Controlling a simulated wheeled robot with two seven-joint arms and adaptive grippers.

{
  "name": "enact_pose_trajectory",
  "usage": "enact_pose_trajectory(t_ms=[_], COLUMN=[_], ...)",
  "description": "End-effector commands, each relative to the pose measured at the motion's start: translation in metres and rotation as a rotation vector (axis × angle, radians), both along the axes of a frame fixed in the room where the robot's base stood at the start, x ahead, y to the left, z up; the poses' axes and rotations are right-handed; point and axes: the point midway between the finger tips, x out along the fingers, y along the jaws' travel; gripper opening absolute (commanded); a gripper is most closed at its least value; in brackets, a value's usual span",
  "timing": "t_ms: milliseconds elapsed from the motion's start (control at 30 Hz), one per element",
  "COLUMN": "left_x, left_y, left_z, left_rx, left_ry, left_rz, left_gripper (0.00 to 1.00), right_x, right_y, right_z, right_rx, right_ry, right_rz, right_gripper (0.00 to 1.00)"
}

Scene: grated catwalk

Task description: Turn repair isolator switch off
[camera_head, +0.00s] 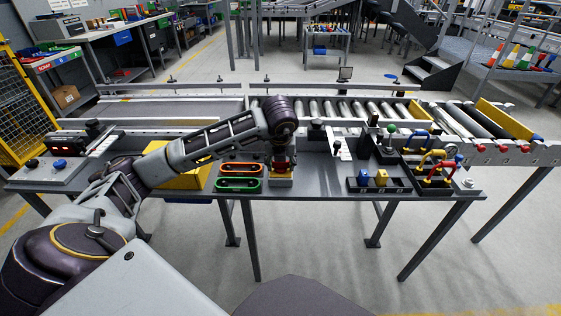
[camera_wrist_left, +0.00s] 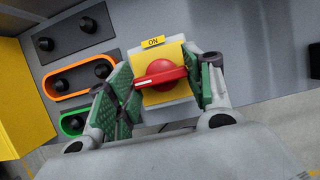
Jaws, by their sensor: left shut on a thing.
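The isolator switch has a red rotary knob (camera_wrist_left: 161,76) on a yellow plate (camera_wrist_left: 163,97), with a yellow "ON" label (camera_wrist_left: 153,42) above it. The knob's handle points left in the left wrist view, with its round end toward the right. My left gripper (camera_wrist_left: 165,85) has its green-padded fingers on either side of the knob, shut on it. My right gripper is not in view.
Orange (camera_head: 240,168) and green (camera_head: 239,184) framed panels with black knobs lie just left of the switch. A yellow block (camera_head: 185,180) is under my left forearm. Blue and yellow pieces and coloured handles (camera_head: 432,165) stand at right. A roller conveyor (camera_head: 350,108) runs behind.

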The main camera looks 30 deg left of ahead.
Motion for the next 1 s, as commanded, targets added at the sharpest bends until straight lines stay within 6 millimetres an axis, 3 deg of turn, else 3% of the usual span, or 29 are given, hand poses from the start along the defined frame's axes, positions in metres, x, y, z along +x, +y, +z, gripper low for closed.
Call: enact_pose_trajectory(t_ms=[467,500,667,1000], left_x=[0.0006,0.0005,0.0004,0.0001], left_y=[0.0006,0.0006,0.0004,-0.0001], left_z=[0.0008,0.0008,0.0005,0.0004], left_rx=[0.001,0.001,0.000,0.000], left_ry=[-0.002,-0.002,-0.001,0.000], left_rz=[0.022,0.022,0.020,0.018], left_gripper=[0.28,0.53,0.73,0.73], right_x=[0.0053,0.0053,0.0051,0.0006], right_y=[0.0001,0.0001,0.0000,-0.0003], right_z=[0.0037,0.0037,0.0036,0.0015], right_rx=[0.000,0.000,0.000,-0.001], right_ry=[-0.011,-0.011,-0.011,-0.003], right_rz=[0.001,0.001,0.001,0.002], right_gripper=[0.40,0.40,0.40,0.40])
